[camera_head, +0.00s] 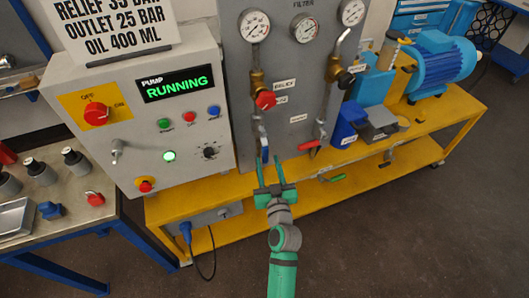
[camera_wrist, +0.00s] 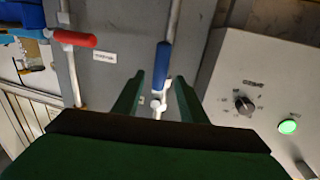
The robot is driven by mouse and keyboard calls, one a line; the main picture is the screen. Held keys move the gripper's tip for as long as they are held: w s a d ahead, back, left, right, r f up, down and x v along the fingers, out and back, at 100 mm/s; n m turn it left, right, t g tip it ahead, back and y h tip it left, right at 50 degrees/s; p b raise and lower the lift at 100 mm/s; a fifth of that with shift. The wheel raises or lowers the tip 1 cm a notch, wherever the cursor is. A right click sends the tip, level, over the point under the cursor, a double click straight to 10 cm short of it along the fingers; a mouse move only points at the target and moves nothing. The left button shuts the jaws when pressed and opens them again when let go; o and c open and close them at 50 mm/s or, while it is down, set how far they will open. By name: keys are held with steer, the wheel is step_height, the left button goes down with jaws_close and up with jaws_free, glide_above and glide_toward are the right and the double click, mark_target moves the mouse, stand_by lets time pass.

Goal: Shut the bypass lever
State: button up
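A blue lever handle (camera_head: 264,153) is on the left pipe of the grey panel, and its long side runs along that pipe. It also shows in the wrist view (camera_wrist: 164,60). A red lever handle (camera_head: 309,145) is on the right pipe, turned across it; it shows in the wrist view (camera_wrist: 75,38). I cannot read which lever is labelled bypass. My gripper (camera_head: 268,160) is open, its two green fingers pointing at the blue handle. In the wrist view the blue handle lies between the fingertips (camera_wrist: 160,78); I cannot tell whether they touch it.
The control box (camera_head: 150,125) with its display reading RUNNING stands close to the left of my gripper. A red valve knob (camera_head: 265,100) sits above the blue handle. The yellow bench frame (camera_head: 230,235) runs below, with a green lever handle (camera_head: 333,179) to the right. Floor is clear in front.

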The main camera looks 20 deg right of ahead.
mark_target(265, 155)
steer(key=shift+w+d, duration=0.2)
steer(key=shift+w, duration=1.2)
steer(key=shift+w+d, duration=0.2)
steer(key=shift+w, duration=1.15)
jaws_close()
steer(key=shift+w+a, duration=0.1)
